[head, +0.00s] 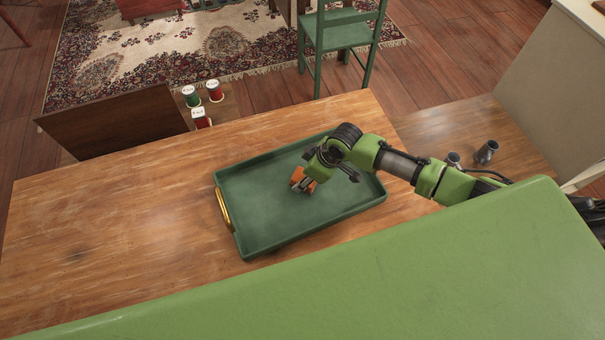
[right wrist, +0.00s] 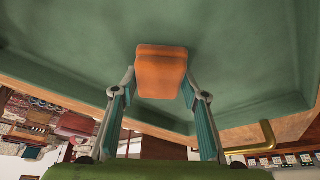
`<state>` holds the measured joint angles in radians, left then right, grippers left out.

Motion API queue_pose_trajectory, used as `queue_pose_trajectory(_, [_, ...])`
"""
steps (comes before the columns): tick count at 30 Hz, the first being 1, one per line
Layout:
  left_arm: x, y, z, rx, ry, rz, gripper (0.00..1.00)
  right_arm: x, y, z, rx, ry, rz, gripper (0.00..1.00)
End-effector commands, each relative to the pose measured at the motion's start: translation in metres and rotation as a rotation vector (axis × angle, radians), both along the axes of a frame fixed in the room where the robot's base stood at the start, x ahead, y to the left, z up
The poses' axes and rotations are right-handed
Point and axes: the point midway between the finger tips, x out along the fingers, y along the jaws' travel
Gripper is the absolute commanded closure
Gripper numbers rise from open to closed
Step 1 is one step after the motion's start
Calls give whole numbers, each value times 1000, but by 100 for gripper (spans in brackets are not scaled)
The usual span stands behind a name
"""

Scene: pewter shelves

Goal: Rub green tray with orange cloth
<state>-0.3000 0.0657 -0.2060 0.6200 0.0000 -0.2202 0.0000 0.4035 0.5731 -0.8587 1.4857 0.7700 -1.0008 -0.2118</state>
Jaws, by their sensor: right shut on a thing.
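The green tray (head: 258,215) lies on the wooden table, with a brass handle on its left end; it also fills much of the right wrist view (right wrist: 70,60). My right gripper (head: 308,180) reaches in from the right, over the tray, and is shut on the cloth. In the right wrist view the cloth (right wrist: 161,72) sits between the two fingertips, against or very near the tray floor; I cannot tell whether it touches. My left gripper is not in view.
The wooden table (head: 110,225) is clear left of the tray. Spools (head: 203,102) stand beyond its far edge, near a dark panel (head: 120,120). Dark cups (head: 486,152) stand on the wooden surface at right. A green chair (head: 340,40) stands beyond.

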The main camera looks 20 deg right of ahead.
Motion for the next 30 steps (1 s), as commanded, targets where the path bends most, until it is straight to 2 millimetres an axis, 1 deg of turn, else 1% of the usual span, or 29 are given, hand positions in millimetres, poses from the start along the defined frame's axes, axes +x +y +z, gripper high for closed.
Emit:
queue_pose_trajectory(1, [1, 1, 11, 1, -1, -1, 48, 1, 0, 17, 1, -4, 0, 79])
queue_pose_trajectory(2, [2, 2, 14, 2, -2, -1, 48, 1, 0, 25, 0, -6, 2, 79])
queue_pose_trajectory(5, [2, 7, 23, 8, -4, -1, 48, 1, 1, 31, 0, -2, -2, 79])
queue_pose_trajectory(12, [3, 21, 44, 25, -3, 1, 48, 2, 1, 52, 0, -2, -7, 79])
queue_pose_trajectory(18, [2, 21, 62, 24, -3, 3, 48, 3, 1, 70, 1, -2, -10, 79])
queue_pose_trajectory(23, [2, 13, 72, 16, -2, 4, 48, 4, 1, 80, 1, -2, -12, 79])
queue_pose_trajectory(30, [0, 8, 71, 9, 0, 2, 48, 4, 0, 79, 1, -2, -13, 79])
